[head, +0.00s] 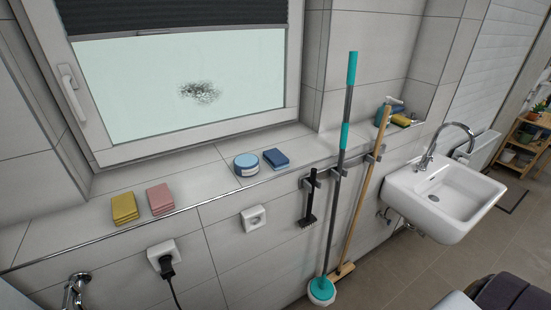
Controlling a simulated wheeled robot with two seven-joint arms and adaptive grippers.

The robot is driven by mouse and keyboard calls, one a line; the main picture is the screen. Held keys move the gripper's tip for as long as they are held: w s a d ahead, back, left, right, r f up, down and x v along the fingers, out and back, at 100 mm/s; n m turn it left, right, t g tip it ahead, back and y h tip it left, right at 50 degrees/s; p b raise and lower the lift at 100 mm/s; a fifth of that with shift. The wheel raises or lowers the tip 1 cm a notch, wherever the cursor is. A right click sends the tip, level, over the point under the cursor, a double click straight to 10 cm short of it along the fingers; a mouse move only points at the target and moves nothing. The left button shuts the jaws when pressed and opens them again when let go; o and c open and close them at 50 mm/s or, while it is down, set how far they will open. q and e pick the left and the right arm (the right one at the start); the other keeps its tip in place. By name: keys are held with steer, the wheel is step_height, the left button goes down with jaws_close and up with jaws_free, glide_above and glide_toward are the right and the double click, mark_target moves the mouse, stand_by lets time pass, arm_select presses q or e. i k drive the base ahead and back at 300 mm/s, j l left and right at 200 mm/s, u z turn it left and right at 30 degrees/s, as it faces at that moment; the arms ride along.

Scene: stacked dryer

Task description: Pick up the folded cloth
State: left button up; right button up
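Several folded cloths lie on the tiled window ledge. A yellow folded cloth (124,208) is at the left, with a pink folded cloth (161,199) just right of it. A blue folded cloth (277,158) lies further right, beside a round blue and white tin (246,165). A yellow item (401,120) sits near a teal bottle at the ledge's right end; I cannot tell if it is a cloth. Neither of my grippers is in view.
A window (185,85) stands behind the ledge (205,178). A teal mop (343,140), a wooden-handled broom (368,190) and a small black brush (309,205) hang in front. A white sink (445,195) is at right. A plug (165,262) sits below the ledge.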

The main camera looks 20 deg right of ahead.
mark_target(274, 158)
steer(key=i+z, duration=0.1)
steer(key=z, duration=0.4)
steer(key=i+j+z, duration=0.1)
steer(key=z, duration=0.35)
steer(key=i+j+z, duration=0.1)
steer(key=z, duration=0.4)
steer(key=i+j+z, duration=0.1)
steer(key=z, duration=0.4)
